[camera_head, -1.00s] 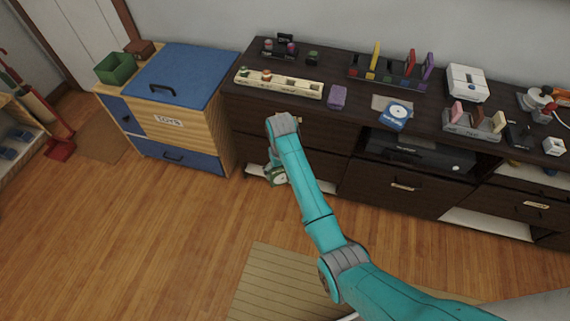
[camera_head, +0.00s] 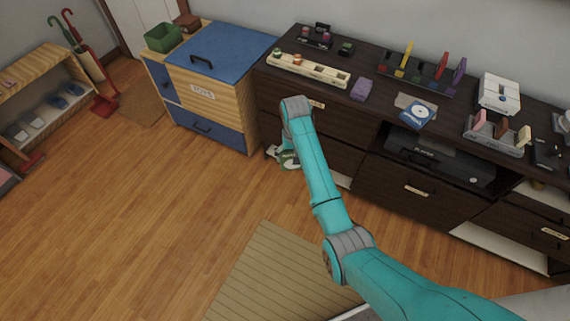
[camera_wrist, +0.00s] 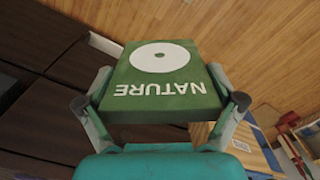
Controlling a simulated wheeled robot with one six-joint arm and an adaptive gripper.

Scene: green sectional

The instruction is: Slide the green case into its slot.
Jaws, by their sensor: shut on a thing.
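The green case (camera_wrist: 165,92), marked "NATURE" with a white disc, is clamped between the two fingers of my gripper (camera_wrist: 160,108). In the wrist view its lettering appears upside down. In the head view only a small part of the case (camera_head: 289,160) shows past my arm, low in front of the dark cabinet. A rack (camera_head: 421,80) with yellow, red and purple upright pieces stands on the cabinet top, apart from the case. I cannot tell which opening is the case's slot.
The dark cabinet (camera_head: 290,45) holds a cream tray (camera_head: 308,70), a purple block (camera_head: 362,89), a blue case (camera_head: 418,115) and a grey holder (camera_head: 494,137). A player (camera_head: 440,155) sits in its niche. A toy chest (camera_head: 225,90) stands left; the wood floor is open.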

